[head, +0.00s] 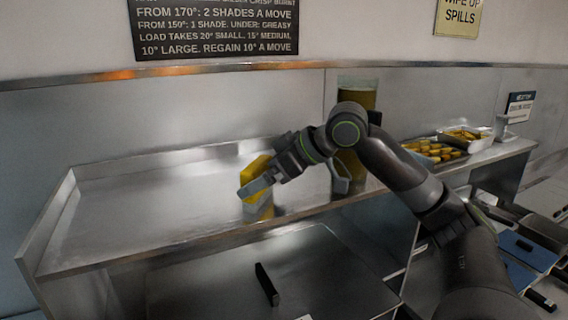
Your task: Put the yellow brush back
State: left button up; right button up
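The yellow brush (255,169) is at the front right part of the raised steel shelf (150,215), in the head view. My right gripper (257,186) reaches it from the right. One grey finger lies across the front of the yellow part, and the other finger is hidden. The gripper looks shut on the brush. The brush's lower end is close to the shelf surface; I cannot tell whether it touches. My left gripper is not in view.
A tall container of yellow-brown liquid (357,92) stands behind my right arm. Trays of yellow fried food (434,150) sit on the shelf's right. A black bar-shaped handle (267,284) is on the lower steel surface. The shelf's left is clear.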

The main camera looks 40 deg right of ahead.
jog(key=b+v, duration=0.7)
jog(key=v, duration=0.4)
jog(key=shift+s+r, duration=0.25)
jog(key=shift+s, duration=0.05)
jog(key=shift+d, duration=0.15)
